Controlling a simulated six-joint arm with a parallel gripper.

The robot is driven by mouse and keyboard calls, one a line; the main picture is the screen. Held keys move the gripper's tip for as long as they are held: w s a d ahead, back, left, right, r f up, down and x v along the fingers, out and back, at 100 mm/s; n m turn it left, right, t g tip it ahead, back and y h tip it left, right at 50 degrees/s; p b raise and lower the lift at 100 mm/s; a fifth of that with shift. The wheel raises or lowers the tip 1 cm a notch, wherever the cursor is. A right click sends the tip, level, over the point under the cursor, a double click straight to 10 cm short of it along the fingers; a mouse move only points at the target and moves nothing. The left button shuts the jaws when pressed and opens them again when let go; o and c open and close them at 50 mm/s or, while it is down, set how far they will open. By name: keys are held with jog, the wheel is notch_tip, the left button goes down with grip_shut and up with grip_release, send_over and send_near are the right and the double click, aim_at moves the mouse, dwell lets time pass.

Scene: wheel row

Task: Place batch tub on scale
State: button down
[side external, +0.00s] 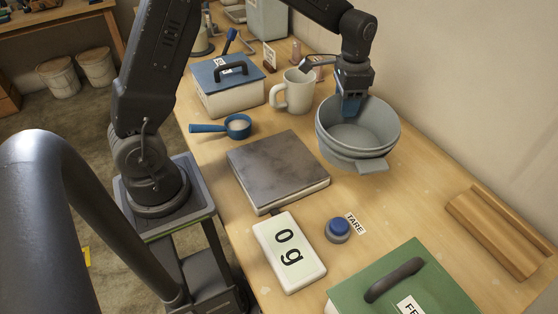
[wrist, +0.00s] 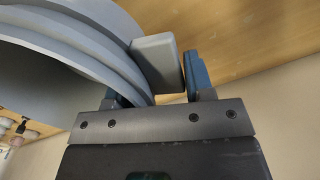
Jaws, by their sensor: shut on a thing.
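The batch tub (side external: 362,138) is a grey round bucket with a rim and a side lug, and it is empty inside. My gripper (side external: 350,106) is shut on the far side of its rim. In the wrist view the tub (wrist: 70,45) fills the upper left, with its grey lug (wrist: 157,60) between the fingers of my gripper (wrist: 155,85). The scale (side external: 278,168) has a bare grey metal plate and stands left of the tub. Its display (side external: 289,250) reads 0 g. I cannot tell whether the tub touches the table.
A blue TARE button (side external: 338,229) sits right of the display. A blue scoop (side external: 225,127), a beige mug (side external: 294,92) and a blue-lidded box (side external: 228,84) stand behind the scale. A green-lidded box (side external: 400,284) is in front, and a wooden block (side external: 500,232) lies at right.

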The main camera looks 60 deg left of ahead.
jog(key=s+a+r+m+g, duration=0.1)
jog(key=s+a+r+m, duration=0.1)
jog(key=s+a+m, duration=1)
jog(key=w+d+f, duration=0.1)
jog(key=d+f, duration=0.1)
jog(key=d, duration=0.1)
jog(key=w+d+f+m, duration=0.1)
jog(key=d+f, duration=0.1)
jog(key=d, duration=0.2)
jog(key=w+d+f+m, duration=0.1)
jog(key=d+f, duration=0.1)
jog(key=d, duration=0.2)
jog(key=shift+w, duration=0.3)
jog(key=shift+f, duration=2.05)
jog(key=shift+c, duration=2.4)
grip_release()
